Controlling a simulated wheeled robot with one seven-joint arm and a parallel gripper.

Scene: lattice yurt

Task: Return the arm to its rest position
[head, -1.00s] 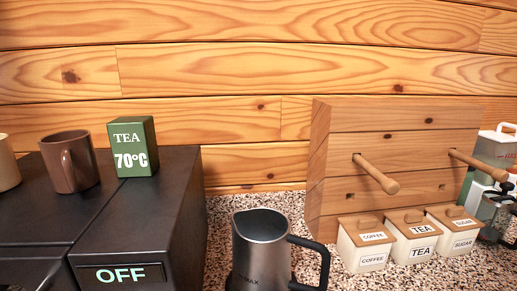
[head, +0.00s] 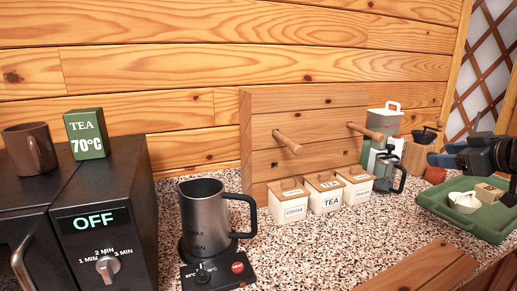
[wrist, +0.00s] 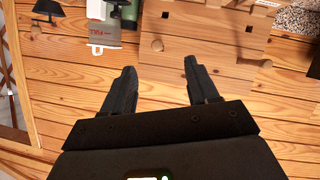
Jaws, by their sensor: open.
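My gripper (wrist: 160,68) shows in the wrist view with its two dark fingers spread apart and nothing between them. Beyond the fingers are wood planks and the peg board, seen at an odd tilt. In the head view my gripper (head: 460,156) is at the right edge, seemingly above the green tray (head: 460,228); part of it and most of the arm are cut off by the frame.
A metal kettle (head: 205,220) stands on its base (head: 222,275) beside a black microwave (head: 110,235). Coffee, tea and sugar canisters (head: 326,194) stand before the wooden peg board (head: 300,110). The green tray holds a small white bowl (head: 464,202).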

